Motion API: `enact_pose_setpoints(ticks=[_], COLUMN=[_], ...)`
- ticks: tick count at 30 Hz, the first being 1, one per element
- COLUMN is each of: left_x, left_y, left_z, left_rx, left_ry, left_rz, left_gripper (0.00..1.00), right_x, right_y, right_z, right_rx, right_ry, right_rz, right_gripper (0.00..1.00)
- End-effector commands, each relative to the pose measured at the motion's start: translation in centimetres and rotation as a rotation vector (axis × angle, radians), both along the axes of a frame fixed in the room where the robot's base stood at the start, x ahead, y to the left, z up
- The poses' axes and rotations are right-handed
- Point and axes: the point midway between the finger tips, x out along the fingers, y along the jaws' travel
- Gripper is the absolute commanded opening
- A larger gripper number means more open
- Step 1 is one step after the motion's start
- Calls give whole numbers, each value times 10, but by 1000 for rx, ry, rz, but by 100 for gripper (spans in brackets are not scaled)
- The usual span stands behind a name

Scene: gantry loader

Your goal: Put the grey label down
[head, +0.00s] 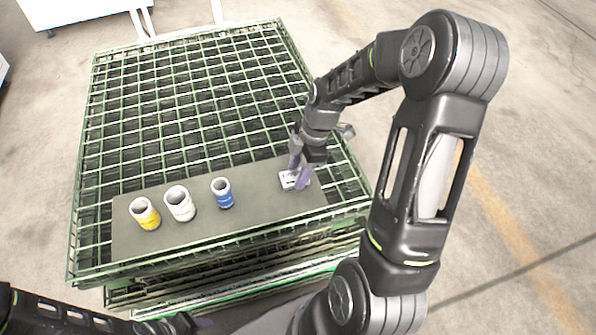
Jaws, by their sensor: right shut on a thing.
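The grey label (289,180) is a small pale plate with dark marks, at the right part of the dark grey board (255,208). My right gripper (299,178) reaches down over it with its fingers shut on it. The label is at or just above the board; I cannot tell if it touches.
A yellow cup (145,214), a white cup (180,204) and a blue cup (222,193) stand on the board to the left of the label. The board lies on a green wire-mesh crate stack (190,100). Board between the blue cup and the label is clear.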

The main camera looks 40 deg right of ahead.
Motion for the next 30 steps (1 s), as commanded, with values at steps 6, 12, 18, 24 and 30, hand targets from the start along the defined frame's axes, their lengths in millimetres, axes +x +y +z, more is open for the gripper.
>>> enact_pose_setpoints(ticks=[6,12,18,24,30], left_x=[0,0,0,0,0], left_y=[0,0,0,0,0], left_z=[0,-5,-2,-2,1], left_rx=[0,0,0,0,0], left_ry=[0,0,0,0,0], left_rz=[0,0,0,0,0], left_gripper=[36,36,36,36,36], right_x=[0,0,0,0,0], right_y=[0,0,0,0,0], right_z=[-4,-8,-6,-6,-2], right_rx=[0,0,0,0,0], right_ry=[-1,0,-1,-1,-1], right_rz=[0,0,1,1,1], right_gripper=[6,6,61,66,66])
